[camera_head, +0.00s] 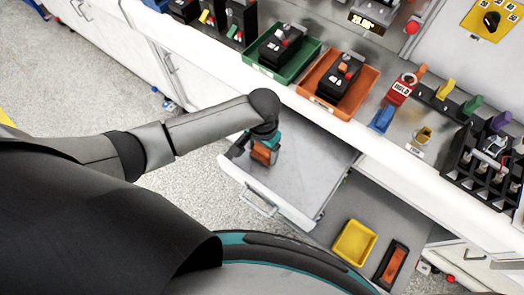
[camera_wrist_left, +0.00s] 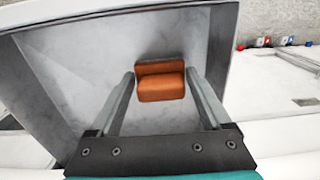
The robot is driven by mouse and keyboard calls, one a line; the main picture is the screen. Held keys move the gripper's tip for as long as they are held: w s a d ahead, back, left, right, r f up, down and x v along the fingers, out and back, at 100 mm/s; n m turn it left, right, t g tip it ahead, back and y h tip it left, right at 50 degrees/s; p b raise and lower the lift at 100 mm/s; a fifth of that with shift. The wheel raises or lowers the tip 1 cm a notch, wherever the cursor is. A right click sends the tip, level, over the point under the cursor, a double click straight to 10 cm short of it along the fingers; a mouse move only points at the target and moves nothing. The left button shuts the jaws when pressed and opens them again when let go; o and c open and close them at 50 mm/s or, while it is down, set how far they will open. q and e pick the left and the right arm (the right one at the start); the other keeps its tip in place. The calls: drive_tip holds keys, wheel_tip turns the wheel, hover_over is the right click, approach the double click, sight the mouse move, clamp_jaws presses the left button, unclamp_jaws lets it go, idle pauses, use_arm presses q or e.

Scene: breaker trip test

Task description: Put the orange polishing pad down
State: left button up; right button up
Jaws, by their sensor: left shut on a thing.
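My left gripper (camera_head: 258,146) is over the open grey drawer (camera_head: 310,155) and is shut on the orange polishing pad (camera_head: 264,153). In the left wrist view the pad (camera_wrist_left: 160,85) shows between the two fingertips (camera_wrist_left: 160,74), with the drawer floor (camera_wrist_left: 85,85) behind it. I cannot tell whether the pad touches the drawer floor. My right gripper is not in view.
Most of the drawer floor around the pad is bare. A second open drawer at the lower right holds a yellow tray (camera_head: 354,243) and a black holder with an orange insert (camera_head: 391,265). The counter above carries a green tray (camera_head: 260,68) and an orange tray (camera_head: 322,103) with black devices.

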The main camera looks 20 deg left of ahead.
sight(262, 149)
use_arm(q)
drive_tip(key=shift+f, duration=0.55)
drive_tip(key=shift+f, duration=0.2)
drive_tip(key=o, duration=1.1)
drive_tip(key=shift+r, duration=0.1)
wheel_tip(262, 149, up, 12)
drive_tip(key=p, duration=0.2)
drive_tip(key=shift+r+p, duration=0.15)
drive_tip(key=shift+p, duration=0.15)
